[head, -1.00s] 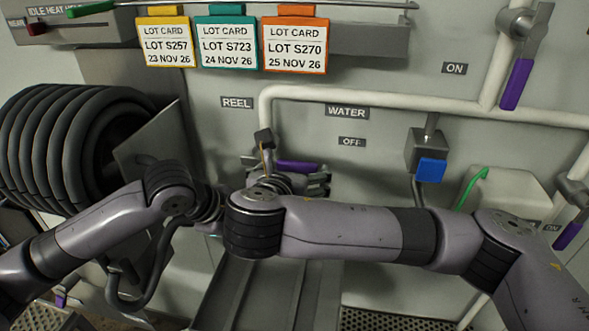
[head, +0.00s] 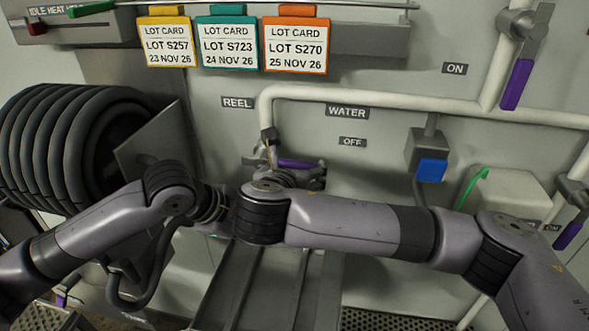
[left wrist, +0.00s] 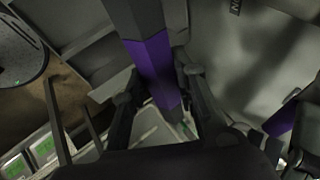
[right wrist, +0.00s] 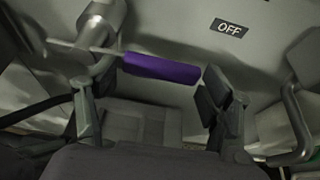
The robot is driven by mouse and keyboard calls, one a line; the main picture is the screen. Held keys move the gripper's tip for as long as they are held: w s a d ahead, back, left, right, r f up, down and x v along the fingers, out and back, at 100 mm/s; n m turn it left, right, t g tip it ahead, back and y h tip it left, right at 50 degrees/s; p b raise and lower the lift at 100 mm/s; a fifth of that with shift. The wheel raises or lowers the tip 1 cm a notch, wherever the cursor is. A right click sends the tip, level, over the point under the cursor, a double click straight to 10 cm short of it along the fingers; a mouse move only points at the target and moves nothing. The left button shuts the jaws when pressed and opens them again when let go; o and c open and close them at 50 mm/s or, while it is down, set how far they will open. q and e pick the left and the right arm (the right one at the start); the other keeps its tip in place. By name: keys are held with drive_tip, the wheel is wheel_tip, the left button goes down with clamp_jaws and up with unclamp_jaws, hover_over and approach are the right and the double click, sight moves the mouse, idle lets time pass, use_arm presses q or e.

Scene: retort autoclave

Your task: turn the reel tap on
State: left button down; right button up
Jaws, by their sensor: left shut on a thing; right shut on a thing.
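The reel tap sits on the white pipe below the REEL label, with its purple handle (head: 298,163) lying nearly level, left of and below the OFF label. My left gripper (left wrist: 160,90) is shut on a purple handle (left wrist: 155,68) with a dark grey stem. My right arm hides the left gripper in the head view, so I cannot tell which handle it holds.
A black hose reel (head: 65,145) with a grey plate (head: 150,140) stands at left. Lot cards (head: 296,45) hang above. Another purple-handled valve (head: 517,83) is at upper right. A grey box with a blue front (head: 431,169) and a green-handled white box (head: 505,190) stand at right.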

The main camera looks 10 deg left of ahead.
drive_tip(key=shift+d+r, duration=0.1)
drive_tip(key=shift+d, duration=0.05)
drive_tip(key=c, duration=1)
drive_tip(key=shift+c, duration=0.3)
wheel_tip(320, 180, down, 7)
drive_tip(key=a+m+t+y, duration=0.1)
drive_tip(key=a+m+y, duration=0.1)
drive_tip(key=m+y, duration=0.2)
drive_tip(key=shift+a+r+m+y, duration=0.2)
drive_tip(key=shift+m+y, duration=0.1)
drive_tip(key=shift+m, duration=1.3)
drive_tip(key=shift+w, duration=0.1)
drive_tip(key=shift+a, duration=0.1)
